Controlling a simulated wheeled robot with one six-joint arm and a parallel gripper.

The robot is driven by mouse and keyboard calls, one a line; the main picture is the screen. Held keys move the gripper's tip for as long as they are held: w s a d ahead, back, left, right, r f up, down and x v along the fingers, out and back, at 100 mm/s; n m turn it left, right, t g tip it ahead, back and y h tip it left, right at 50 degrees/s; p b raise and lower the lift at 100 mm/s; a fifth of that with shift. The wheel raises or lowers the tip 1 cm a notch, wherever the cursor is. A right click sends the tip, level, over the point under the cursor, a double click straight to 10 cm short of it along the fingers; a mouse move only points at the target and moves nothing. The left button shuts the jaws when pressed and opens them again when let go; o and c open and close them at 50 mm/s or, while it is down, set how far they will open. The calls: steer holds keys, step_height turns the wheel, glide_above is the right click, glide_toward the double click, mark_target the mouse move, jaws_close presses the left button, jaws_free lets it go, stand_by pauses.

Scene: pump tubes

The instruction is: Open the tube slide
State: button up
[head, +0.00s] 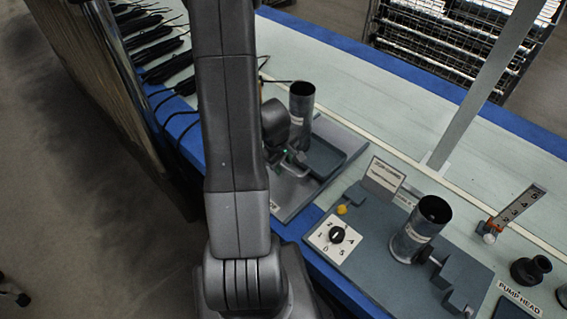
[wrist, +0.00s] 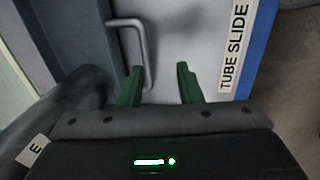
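The tube slide is a grey plate with a dark block; in the wrist view its pale plate (wrist: 185,35) carries the label TUBE SLIDE (wrist: 235,45). A grey U-shaped handle (wrist: 143,40) stands at the edge of the dark block (wrist: 78,35). My gripper (wrist: 160,82) is open, with two green fingers apart and nothing held. One end of the handle shows between the fingers, nearer the left one; I cannot tell whether they touch. In the head view my gripper (head: 292,156) is low beside the slide's plate (head: 288,208), partly hidden by my arm.
A dark upright tube (head: 301,104) stands behind the gripper. To the right are a panel with a dial (head: 337,235), a second tube (head: 420,230) and a small sign (head: 383,176). The far bench top is clear.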

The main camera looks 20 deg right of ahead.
step_height(320, 180, up, 12)
steer(key=s+a+p, duration=0.1)
steer(key=a+p, duration=0.1)
steer(key=p, duration=0.7)
stand_by(0.5)
steer(key=shift+r, duration=0.1)
stand_by(0.3)
step_height(320, 180, up, 14)
steer(key=s+a+p, duration=0.1)
steer(key=a+p, duration=0.1)
steer(key=shift+s+f+p, duration=0.25)
steer(key=shift+p, duration=0.15)
